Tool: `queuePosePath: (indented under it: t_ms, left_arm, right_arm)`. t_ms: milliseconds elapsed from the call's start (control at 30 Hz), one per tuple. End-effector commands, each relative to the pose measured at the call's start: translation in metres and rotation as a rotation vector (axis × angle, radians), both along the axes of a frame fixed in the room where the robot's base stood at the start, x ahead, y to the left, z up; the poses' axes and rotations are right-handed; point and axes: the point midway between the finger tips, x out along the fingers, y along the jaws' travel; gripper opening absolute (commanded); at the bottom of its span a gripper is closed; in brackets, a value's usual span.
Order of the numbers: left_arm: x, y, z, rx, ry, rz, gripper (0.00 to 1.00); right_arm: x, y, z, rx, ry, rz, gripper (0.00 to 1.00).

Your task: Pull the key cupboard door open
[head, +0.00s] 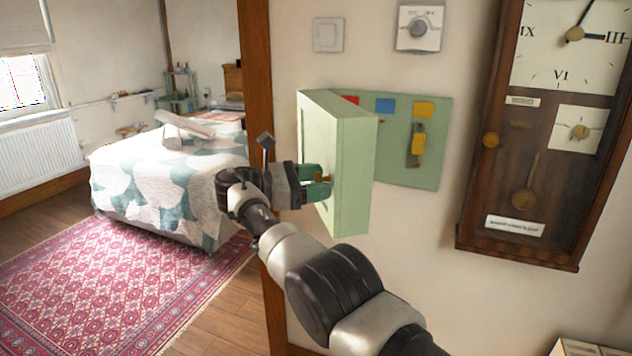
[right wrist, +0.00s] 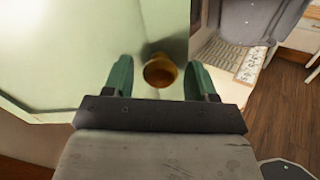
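The pale green key cupboard door (head: 350,180) stands swung out from the wall, with its inner side turned to the right. The cupboard's green back panel (head: 405,175) is exposed, with coloured labels and a key with a yellow tag (head: 417,145). My right gripper (head: 325,180) is at the outer face of the door, its green fingers around the brass knob. In the right wrist view the knob (right wrist: 160,70) sits between the fingers (right wrist: 158,82), with a small gap seen on each side. My left gripper is not in view.
A dark wooden wall clock (head: 475,200) hangs to the right of the cupboard. A thermostat (head: 419,28) and a light switch (head: 328,34) are above it. A wooden post (head: 258,80) stands to the left, with a quilted bed (head: 165,185) and red rug (head: 120,280) beyond.

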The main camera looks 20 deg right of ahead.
Motion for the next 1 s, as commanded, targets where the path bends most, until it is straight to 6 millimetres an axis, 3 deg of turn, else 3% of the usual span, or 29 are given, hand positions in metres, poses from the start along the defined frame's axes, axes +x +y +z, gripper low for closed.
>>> queuePosePath:
  t_ms: [367,567,600,667,1000]
  left_arm:
    - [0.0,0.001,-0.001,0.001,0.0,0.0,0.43]
    - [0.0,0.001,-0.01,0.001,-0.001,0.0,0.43]
    - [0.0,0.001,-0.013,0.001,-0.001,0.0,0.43]
    - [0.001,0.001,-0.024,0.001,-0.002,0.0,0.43]
    - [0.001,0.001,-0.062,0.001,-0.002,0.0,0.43]
  right_arm:
    - [0.0,0.0,0.004,-0.002,-0.003,0.0,0.61]
    - [0.0,0.0,0.034,-0.004,-0.006,0.0,0.61]
    - [0.0,0.0,0.043,-0.004,-0.006,0.0,0.61]
    - [-0.001,-0.003,0.036,0.0,-0.004,-0.001,0.61]
    - [-0.016,-0.015,0.047,-0.001,-0.006,-0.001,0.61]
